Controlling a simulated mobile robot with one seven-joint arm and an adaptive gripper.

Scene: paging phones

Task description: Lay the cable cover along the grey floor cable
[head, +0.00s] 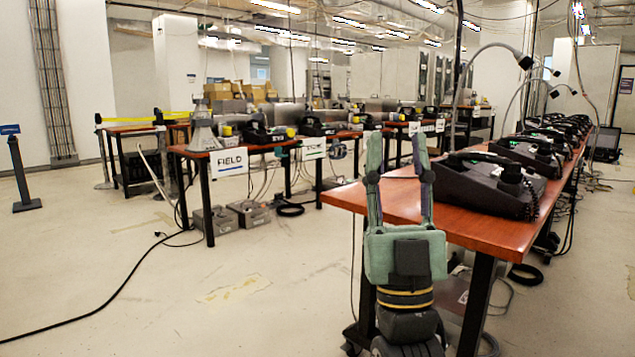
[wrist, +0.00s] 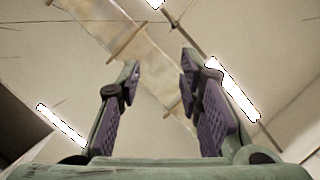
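My gripper (head: 399,150) points upward in front of the near wooden table, its two fingers spread apart with nothing between them. In the wrist view my gripper (wrist: 160,75) is also open and empty, facing the ceiling. A dark cable (head: 92,312) curves across the pale floor from the lower left toward the FIELD table; it looks black rather than grey. A pale grey cable (head: 152,172) hangs down beside that table toward the floor. I cannot make out a cable cover in either view.
The near table (head: 400,201) carries a row of black desk phones (head: 494,184). The FIELD table (head: 255,150) stands behind, with grey boxes (head: 249,212) on the floor under it. A dark post (head: 22,175) stands at left. The floor at front left (head: 200,320) is mostly clear.

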